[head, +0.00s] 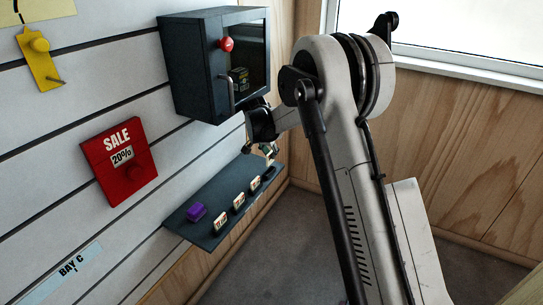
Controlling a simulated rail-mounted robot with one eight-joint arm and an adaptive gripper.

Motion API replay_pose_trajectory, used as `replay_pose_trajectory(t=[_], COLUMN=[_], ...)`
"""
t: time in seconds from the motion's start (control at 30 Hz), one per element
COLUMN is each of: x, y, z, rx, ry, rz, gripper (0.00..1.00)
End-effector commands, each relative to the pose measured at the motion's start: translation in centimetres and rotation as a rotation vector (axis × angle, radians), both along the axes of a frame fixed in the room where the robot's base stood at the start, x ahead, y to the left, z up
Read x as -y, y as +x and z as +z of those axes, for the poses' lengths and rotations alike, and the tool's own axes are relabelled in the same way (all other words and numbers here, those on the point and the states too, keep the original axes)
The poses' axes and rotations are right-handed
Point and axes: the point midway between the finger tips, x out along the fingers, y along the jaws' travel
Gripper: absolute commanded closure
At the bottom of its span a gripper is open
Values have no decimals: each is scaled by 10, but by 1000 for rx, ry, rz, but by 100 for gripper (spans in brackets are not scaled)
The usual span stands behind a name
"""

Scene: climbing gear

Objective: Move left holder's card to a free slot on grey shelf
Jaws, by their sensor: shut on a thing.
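The dark grey shelf (208,232) juts from the slatted wall, low at centre. Pale price cards stand on it in a row: a near one (220,222), a middle one (239,202) and a far one (255,184). My gripper (268,151) is above the shelf's far end, shut on a small pale thing that looks like a card; its face cannot be read. A red SALE holder (104,168) on the wall at left bears a card (122,155) reading 20%.
A dark cabinet (192,66) with a glass door and red knob (226,44) hangs just above and left of my gripper. A purple block (196,212) sits on the shelf's near end. A BAY C label (74,266) is on the wall at lower left.

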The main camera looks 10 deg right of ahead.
Motion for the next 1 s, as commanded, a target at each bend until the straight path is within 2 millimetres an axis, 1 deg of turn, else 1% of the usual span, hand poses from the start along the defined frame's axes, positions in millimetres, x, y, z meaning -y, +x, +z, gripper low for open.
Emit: replay_pose_trajectory(t=[0.03,0.27,0.67,1.0], x=[-4,-5,-7,-4], y=[5,6,5,4], z=[0,-3,-20,-34], rx=[0,0,0,0], ry=[0,0,0,-1], rz=[1,1,4,1], gripper=[100,100,100,100])
